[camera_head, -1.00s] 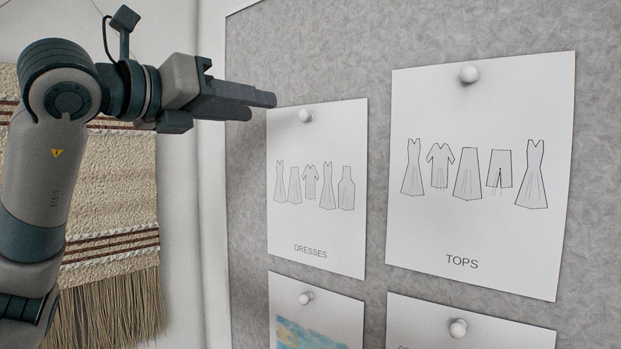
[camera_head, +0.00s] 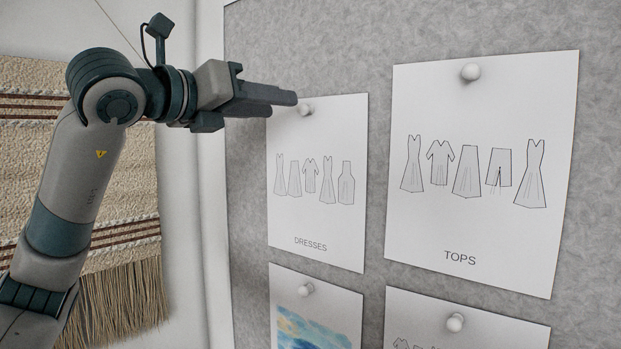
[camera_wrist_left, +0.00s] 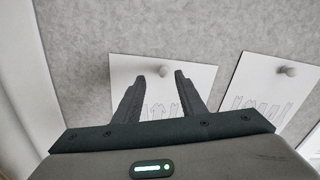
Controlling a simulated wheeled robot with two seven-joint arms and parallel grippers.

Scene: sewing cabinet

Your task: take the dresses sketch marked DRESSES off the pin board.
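The dresses sketch (camera_head: 318,222) is a white sheet marked DRESSES, with a row of drawn garments. It hangs on the pin board (camera_head: 300,45) by a round white pin (camera_head: 306,109) at its top. My left gripper (camera_head: 285,103) comes in from the left, its fingertips just left of this pin and over the sheet's top left corner. In the left wrist view the fingers (camera_wrist_left: 160,75) are spread apart, with the pin (camera_wrist_left: 163,71) seen between their tips and the sketch (camera_wrist_left: 125,72) behind them. Nothing is held. My right gripper is not in view.
The TOPS sheet (camera_head: 480,235) hangs to the right, with its own pin (camera_head: 470,72). A painted sheet (camera_head: 315,320) and another sheet (camera_head: 440,335) hang below. A fringed woven hanging (camera_head: 115,240) is on the wall at the left.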

